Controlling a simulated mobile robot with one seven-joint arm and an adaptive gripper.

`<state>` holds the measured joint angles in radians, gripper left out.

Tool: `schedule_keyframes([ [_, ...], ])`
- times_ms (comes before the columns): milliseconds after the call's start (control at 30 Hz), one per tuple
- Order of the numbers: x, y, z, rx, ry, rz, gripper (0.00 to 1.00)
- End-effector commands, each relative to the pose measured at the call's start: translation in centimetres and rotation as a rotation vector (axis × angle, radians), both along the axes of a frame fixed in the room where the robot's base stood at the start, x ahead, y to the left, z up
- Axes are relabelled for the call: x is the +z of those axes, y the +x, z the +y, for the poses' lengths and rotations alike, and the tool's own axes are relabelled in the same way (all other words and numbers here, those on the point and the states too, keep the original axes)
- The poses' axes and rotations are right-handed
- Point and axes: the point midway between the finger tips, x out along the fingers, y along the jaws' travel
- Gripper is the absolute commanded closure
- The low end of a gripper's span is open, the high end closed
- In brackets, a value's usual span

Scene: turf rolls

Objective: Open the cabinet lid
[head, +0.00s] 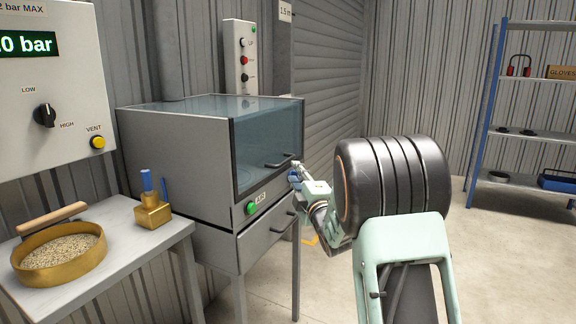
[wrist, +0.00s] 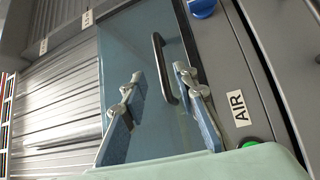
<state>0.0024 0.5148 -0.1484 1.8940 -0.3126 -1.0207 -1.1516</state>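The grey cabinet (head: 178,155) has a tinted clear lid (head: 262,140) that is shut. A dark bar handle (head: 280,162) runs along the lid's lower front edge, and it also shows in the wrist view (wrist: 158,60). My gripper (head: 299,171) is at the right end of the cabinet front, close to the handle. In the wrist view my gripper (wrist: 157,84) is open, with one finger on each side of the handle in the picture. I see no clear contact with the handle. My arm hides part of the space right of the cabinet.
Below the lid are a green button (head: 251,208), an AIR label (wrist: 238,108) and a blue knob (wrist: 202,8). A drawer (head: 262,240) is underneath. A bench (head: 120,270) at left holds a brass pan (head: 60,262) and a brass block (head: 152,212). Shelves (head: 530,105) stand at far right.

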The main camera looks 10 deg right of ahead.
Motion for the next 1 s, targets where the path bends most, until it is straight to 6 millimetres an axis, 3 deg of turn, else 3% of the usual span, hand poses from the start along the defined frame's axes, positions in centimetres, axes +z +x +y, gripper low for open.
schedule_keyframes([
  [300,0.6,5.1,0.9,0.001,0.002,-0.001,0.73],
  [500,1.0,7.5,1.1,0.000,0.002,-0.001,0.73],
  [700,1.2,8.6,1.3,0.000,0.002,0.000,0.73],
  [1000,1.3,8.8,1.4,-0.001,0.002,0.001,0.73],
])
